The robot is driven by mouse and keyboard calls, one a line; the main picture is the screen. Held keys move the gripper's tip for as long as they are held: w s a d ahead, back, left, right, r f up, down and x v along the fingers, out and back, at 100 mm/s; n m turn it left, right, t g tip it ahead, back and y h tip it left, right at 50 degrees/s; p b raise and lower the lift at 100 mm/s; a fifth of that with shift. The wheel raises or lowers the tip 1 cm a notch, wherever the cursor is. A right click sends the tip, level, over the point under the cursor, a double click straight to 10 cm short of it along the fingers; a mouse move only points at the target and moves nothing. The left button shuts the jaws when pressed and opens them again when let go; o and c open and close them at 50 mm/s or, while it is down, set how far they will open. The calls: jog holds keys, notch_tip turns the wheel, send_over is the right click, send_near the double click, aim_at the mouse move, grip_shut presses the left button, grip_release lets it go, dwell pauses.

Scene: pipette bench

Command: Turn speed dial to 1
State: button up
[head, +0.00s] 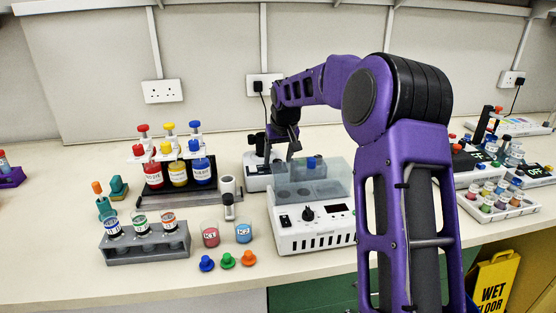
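A black round dial (308,213) sits on the front panel of a white box (315,238) with a small red display, in the middle of the bench. Its markings are too small to read. Behind it, a small white device (257,183) with a dark top stands partly hidden; no dial setting on it can be read. I cannot tell which of these carries the speed dial. My gripper (288,151) points down beside the small device's dark top, above and behind the white box. It is small and dark here, so I cannot tell whether its fingers are open or whether they touch anything.
A rack of dye bottles (178,172) stands to the left. A grey tube rack (146,243), beakers (211,236) and coloured stoppers (228,261) lie in front. Black-topped devices and a vial tray (497,202) are at the right. My arm hides the middle right.

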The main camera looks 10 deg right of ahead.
jog(key=shift+w+f, duration=0.1)
jog(key=shift+f, duration=0.1)
grip_shut()
dwell(0.3)
